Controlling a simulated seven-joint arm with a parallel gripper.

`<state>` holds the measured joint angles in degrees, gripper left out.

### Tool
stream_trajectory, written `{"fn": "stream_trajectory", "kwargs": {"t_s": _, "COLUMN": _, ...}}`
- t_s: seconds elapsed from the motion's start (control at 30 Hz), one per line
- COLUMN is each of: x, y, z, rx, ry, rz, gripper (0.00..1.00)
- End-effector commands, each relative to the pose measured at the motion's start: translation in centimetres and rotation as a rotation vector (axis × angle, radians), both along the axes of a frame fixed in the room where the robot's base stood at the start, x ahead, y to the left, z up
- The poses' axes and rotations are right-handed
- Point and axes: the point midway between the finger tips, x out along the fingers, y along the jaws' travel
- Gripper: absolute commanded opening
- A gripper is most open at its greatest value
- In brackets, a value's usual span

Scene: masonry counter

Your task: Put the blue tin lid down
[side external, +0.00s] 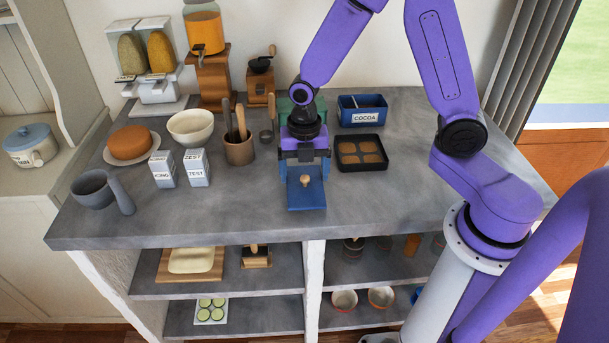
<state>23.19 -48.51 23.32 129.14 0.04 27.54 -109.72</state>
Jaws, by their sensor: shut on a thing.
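The blue tin lid (306,199) is a blue rectangular piece with a small wooden knob, at the middle front of the counter. My gripper (305,162) is directly above and behind it and is shut on it. The fingertips are hard to make out against the blue. I cannot tell whether the lid touches the counter or hangs just above it. An open blue tin labelled COCOA (362,118), with a divider inside, stands at the back right of the gripper.
A dark baking tray (361,165) lies right of my gripper. A wooden utensil pot (239,151), two small cartons (195,168) and a grey pan (97,190) stand to the left. A green object (286,107) is partly hidden behind my gripper. The grey counter (250,214) is clear at the front.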

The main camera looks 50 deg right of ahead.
Motion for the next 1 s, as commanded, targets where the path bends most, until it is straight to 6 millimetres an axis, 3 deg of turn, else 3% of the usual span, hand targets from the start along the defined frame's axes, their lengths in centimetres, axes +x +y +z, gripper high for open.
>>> {"fn": "stream_trajectory", "kwargs": {"t_s": 0.17, "x": -0.1, "y": 0.0, "z": -1.7, "rx": -0.001, "ry": 0.002, "rz": 0.0, "gripper": 0.57}}
{"fn": "stream_trajectory", "kwargs": {"t_s": 0.6, "x": -0.1, "y": 0.0, "z": -2.1, "rx": 0.0, "ry": 0.0, "rz": 0.0, "gripper": 0.57}}
{"fn": "stream_trajectory", "kwargs": {"t_s": 0.63, "x": 0.0, "y": 0.0, "z": -2.1, "rx": 0.001, "ry": -0.001, "rz": 0.0, "gripper": 0.96}}
{"fn": "stream_trajectory", "kwargs": {"t_s": 0.67, "x": 0.0, "y": 0.0, "z": -2.1, "rx": 0.001, "ry": -0.001, "rz": 0.0, "gripper": 1.0}}
{"fn": "stream_trajectory", "kwargs": {"t_s": 1.0, "x": 0.0, "y": 0.0, "z": -1.5, "rx": 0.001, "ry": -0.002, "rz": 0.0, "gripper": 1.0}}
